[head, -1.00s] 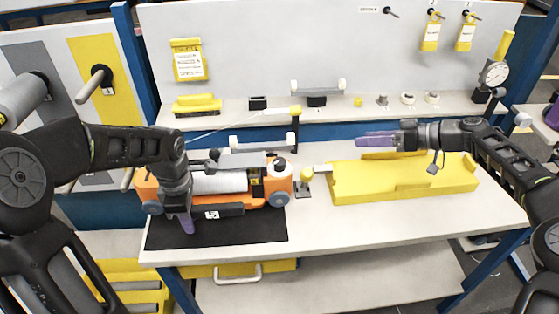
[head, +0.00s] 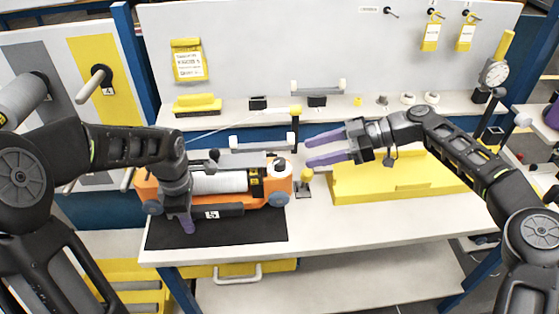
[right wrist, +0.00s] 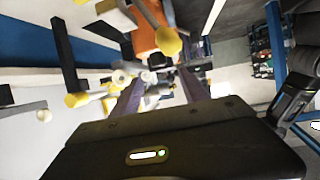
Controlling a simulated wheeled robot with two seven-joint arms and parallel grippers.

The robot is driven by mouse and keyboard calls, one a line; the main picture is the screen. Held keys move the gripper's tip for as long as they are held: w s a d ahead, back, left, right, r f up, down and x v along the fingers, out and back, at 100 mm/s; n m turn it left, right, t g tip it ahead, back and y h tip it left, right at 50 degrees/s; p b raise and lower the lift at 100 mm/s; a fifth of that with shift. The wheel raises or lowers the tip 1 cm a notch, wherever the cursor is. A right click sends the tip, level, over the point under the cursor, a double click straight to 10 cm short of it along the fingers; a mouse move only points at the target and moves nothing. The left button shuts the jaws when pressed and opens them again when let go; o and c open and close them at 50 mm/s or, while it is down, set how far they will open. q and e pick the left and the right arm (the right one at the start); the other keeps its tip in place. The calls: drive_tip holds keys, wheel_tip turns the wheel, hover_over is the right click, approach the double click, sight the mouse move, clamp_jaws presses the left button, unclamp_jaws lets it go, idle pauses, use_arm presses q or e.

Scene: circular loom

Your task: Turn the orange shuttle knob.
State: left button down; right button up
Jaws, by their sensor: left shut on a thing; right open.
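The orange shuttle (head: 146,187) lies on a black mat (head: 262,231) on the left of the bench, with a white roll (head: 222,182) in it. My right gripper (head: 308,150) is open and empty, up and right of the shuttle's right end, pointing left. The right wrist view shows its spread purple fingers (right wrist: 158,88).
A yellow-topped post (head: 307,175) stands just right of the shuttle, under my right gripper. A yellow tray (head: 440,183) lies further right. Behind stands a post with a yellow head (head: 295,110) and a shelf with small parts. The bench front right is clear.

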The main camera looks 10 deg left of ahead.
sight(281, 162)
drive_tip(key=x, duration=0.9)
drive_tip(key=shift+a+f, duration=0.25)
drive_tip(key=shift+a, duration=0.05)
drive_tip(key=shift+s, duration=0.1)
clamp_jaws()
